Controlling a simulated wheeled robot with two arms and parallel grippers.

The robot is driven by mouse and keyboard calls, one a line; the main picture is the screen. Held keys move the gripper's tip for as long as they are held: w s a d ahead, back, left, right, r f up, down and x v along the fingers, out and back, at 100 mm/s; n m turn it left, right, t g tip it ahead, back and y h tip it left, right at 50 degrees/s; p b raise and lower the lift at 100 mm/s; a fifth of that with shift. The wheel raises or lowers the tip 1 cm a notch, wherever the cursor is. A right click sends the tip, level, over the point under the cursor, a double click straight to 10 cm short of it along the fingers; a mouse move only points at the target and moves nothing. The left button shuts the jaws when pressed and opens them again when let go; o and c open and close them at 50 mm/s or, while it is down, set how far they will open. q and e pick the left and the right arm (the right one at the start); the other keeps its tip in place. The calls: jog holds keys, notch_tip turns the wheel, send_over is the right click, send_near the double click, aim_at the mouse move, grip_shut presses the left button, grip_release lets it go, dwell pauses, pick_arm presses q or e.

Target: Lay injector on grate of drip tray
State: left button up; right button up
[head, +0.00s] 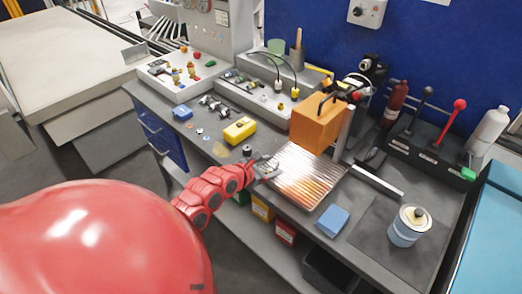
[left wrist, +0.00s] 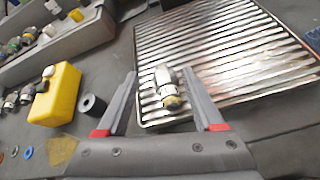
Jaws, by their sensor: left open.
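The drip tray (head: 308,180) is a shiny, ribbed metal grate on the bench top, and it fills the upper right of the left wrist view (left wrist: 225,45). A small silver injector (left wrist: 168,82) with a yellowish end lies on the grate near its close edge. My left gripper (head: 268,166) is at the tray's left edge. In the left wrist view its two fingers (left wrist: 161,100) are spread, one on each side of the injector, with visible gaps. In the head view the injector is too small to make out clearly. My right gripper is not in view.
A yellow block (head: 240,130) and a dark cylinder (left wrist: 93,105) stand left of the tray. An orange box (head: 316,125) stands behind it. A blue block (head: 333,220) and a can (head: 408,228) are to the right. Grey bins (head: 245,97) with several fittings stand at the back left.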

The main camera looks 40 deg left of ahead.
pick_arm(q)
jog(key=p+v, duration=0.6)
jog(key=v, duration=1.1)
